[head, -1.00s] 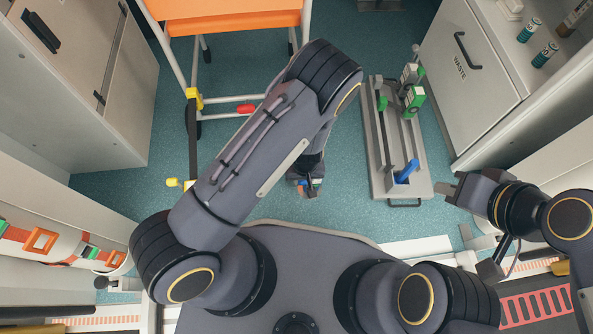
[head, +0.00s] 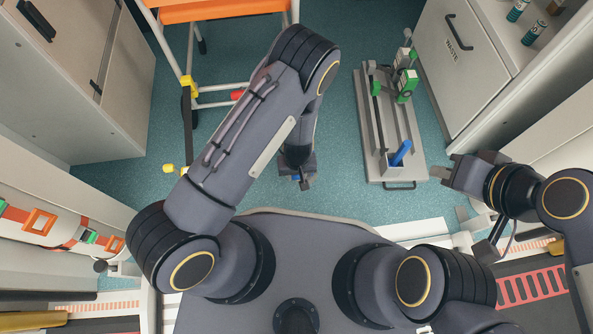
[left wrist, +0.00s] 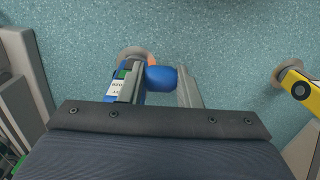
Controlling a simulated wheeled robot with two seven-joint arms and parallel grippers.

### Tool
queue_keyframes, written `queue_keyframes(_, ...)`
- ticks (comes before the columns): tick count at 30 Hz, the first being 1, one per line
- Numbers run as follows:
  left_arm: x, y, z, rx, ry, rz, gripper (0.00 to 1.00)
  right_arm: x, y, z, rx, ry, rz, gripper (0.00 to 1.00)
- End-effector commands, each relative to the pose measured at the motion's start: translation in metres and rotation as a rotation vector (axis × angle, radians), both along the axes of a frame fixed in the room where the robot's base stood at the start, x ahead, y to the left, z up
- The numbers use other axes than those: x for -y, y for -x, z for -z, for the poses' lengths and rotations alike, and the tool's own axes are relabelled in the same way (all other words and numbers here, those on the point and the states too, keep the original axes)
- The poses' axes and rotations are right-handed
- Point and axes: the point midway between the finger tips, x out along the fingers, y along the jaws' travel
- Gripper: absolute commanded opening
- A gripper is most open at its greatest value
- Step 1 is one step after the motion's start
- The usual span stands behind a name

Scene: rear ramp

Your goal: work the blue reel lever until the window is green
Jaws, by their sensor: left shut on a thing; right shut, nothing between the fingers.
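My left gripper (head: 304,182) is in front of my base, low over the teal floor, seen from above in the head view. In the left wrist view my left gripper (left wrist: 162,85) is shut on a rounded blue lever part (left wrist: 161,78). Beside its left finger is a small labelled block (left wrist: 119,88) with a green patch, which may be the window. The label's text is too small to read surely. The reel body is mostly hidden. My right gripper (head: 442,172) is shut and empty at the right.
A grey tray-like rig (head: 417,165) with green clamps and a blue handle (head: 400,153) stands right of my left gripper. The waste cabinet (head: 462,65) is behind it. A yellow-ended post (left wrist: 294,84) shows right in the left wrist view. An orange-topped frame (head: 215,10) stands at the back.

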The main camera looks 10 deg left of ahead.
Motion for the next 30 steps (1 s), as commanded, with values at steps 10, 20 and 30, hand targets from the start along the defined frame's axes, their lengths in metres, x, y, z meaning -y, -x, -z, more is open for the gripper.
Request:
queue_keyframes(10,0.001,-0.008,-0.001,0.024,-0.002,-0.003,0.53,0.0,0.0,0.001,0.0,0.0,0.0,0.0)
queue_keyframes(20,0.003,-0.006,-0.032,0.033,-0.009,0.0,0.53,0.0,0.0,-0.014,0.0,0.0,0.0,0.0)
queue_keyframes(30,0.003,-0.005,-0.081,0.034,-0.01,-0.001,0.53,0.0,0.0,-0.035,0.0,0.0,0.0,0.0)
